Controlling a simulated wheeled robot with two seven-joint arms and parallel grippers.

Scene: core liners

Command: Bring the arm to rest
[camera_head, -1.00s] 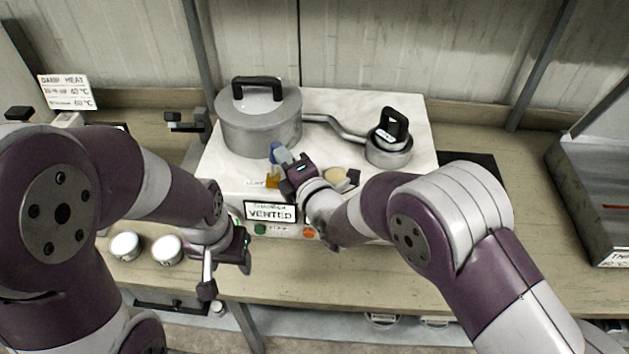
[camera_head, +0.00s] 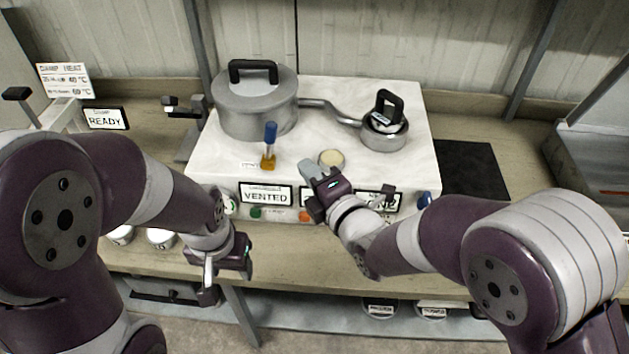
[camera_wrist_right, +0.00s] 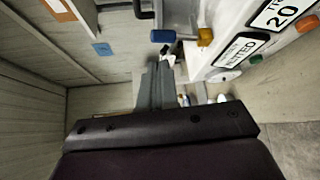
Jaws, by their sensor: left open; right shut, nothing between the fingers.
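My right gripper (camera_head: 310,174) is shut and empty, above the front edge of the white-topped apparatus (camera_head: 225,165). Its shut grey fingers (camera_wrist_right: 157,85) show in the right wrist view. My left gripper (camera_head: 222,272) is open, low at the left in front of the bench edge; nothing shows between its fingers. A blue-handled tool (camera_head: 270,135) stands upright in an amber block on the white top, left of my right gripper and apart from it. In the right wrist view its blue handle (camera_wrist_right: 164,36) is near the top.
A large lidded pot (camera_head: 255,105) and a small lidded vessel (camera_head: 385,138), joined by a pipe, stand on the white top. A round pale dish (camera_head: 332,158) lies just beyond my right gripper. A black mat (camera_head: 470,170) and grey tray (camera_head: 590,160) are right. White-lidded jars (camera_head: 160,238) are left.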

